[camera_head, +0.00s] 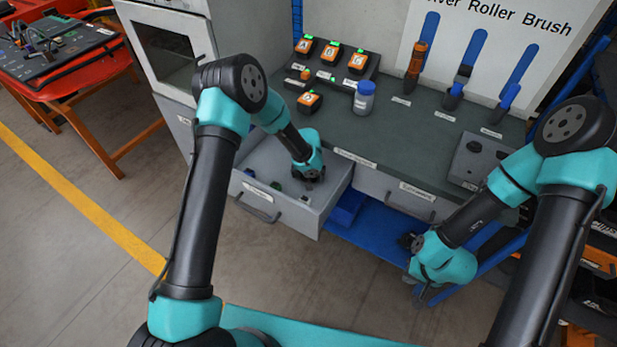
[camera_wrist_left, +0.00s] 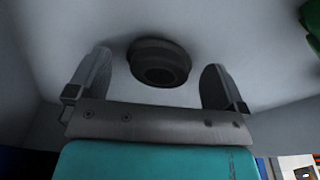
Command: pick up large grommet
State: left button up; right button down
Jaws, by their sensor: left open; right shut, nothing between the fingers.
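The large grommet (camera_wrist_left: 158,62), a dark round ring with a hole, lies on the light floor of the open drawer (camera_head: 287,216). My left gripper (camera_wrist_left: 156,68) is open, with one finger on each side of the grommet in the left wrist view; I cannot tell whether they touch it. In the head view my left gripper (camera_head: 308,178) reaches down into the drawer and hides the grommet. My right gripper (camera_head: 424,294) is shut and empty, low in front of the workbench.
A green part (camera_wrist_left: 311,32) lies near the grommet in the drawer. The drawer walls surround my left gripper. The workbench (camera_head: 425,135) above holds a black tray with orange-labelled boxes (camera_head: 330,55), a blue-capped jar (camera_head: 364,98) and tools. A closed drawer (camera_head: 395,190) is to the right.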

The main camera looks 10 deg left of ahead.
pick_arm(q)
jog(key=c, duration=1)
jog(key=shift+r, duration=0.7)
jog(key=shift+s+a, duration=1.4)
jog(key=shift+s, duration=0.05)
notch_tip(320, 180, up, 14)
jog(key=shift+f, duration=0.15)
